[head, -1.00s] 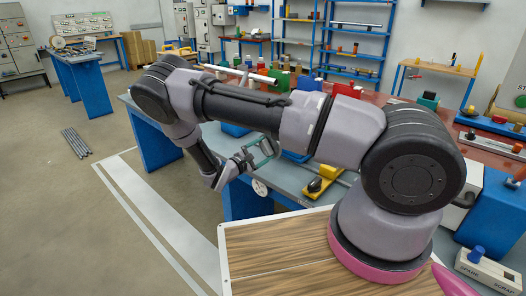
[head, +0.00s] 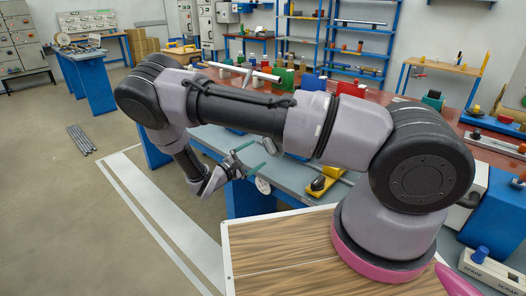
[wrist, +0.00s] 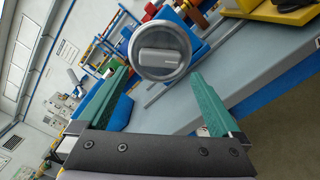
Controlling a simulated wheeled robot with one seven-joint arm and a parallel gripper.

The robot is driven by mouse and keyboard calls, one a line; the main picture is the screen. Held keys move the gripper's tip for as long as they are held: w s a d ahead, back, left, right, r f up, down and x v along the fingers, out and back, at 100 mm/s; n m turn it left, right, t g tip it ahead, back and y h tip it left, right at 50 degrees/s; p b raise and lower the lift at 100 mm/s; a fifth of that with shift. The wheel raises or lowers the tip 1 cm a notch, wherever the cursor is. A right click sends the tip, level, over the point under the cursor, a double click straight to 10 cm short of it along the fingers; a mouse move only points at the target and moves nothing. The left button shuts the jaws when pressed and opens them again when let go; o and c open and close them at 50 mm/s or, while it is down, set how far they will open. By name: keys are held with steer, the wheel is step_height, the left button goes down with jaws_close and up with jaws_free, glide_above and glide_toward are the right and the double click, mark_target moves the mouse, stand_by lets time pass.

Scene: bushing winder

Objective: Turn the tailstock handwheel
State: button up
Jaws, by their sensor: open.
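The tailstock handwheel appears to be the round pale disc with a grey bar across its face (wrist: 160,50). In the head view it is the small white disc (head: 263,186) at the front side of the bench. My gripper (wrist: 160,74) is open, with its two green fingers spread to either side below the disc in the wrist view. The disc lies ahead of the fingertips, roughly centred between them. Whether a finger touches it I cannot tell. In the head view my gripper (head: 252,160) is just above and left of the disc.
The grey-topped blue bench (head: 290,178) carries a yellow block with a black knob (head: 326,180) right of the disc. Coloured blocks and parts stand on the red-topped table behind. Open floor lies left of the bench.

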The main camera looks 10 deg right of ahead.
steer(key=shift+v, duration=2.1)
steer(key=s+d+r+m+g+y, duration=0.2)
steer(key=d+r+m+g+y, duration=0.15)
steer(key=r, duration=0.45)
steer(key=s+d+r+m+g+y, duration=0.25)
steer(key=d+r+m+g, duration=0.2)
steer(key=r, duration=0.35)
steer(key=s+d+r+m+g+y, duration=0.2)
steer(key=s+d+r+m+g, duration=0.15)
steer(key=r, duration=0.45)
steer(key=s+d+r+m+t+y, duration=0.1)
steer(key=s+r+m+t+y, duration=0.3)
steer(key=s+r, duration=0.3)
steer(key=s+d+r+m+t+y, duration=0.2)
steer(key=s+r, duration=0.6)
steer(key=r, duration=0.5)
steer(key=m+t+y, duration=0.1)
steer(key=t+y, duration=0.1)
steer(key=shift+s+r+m+y, duration=0.15)
steer(key=shift+m+y, duration=0.15)
steer(key=shift+m, duration=0.05)
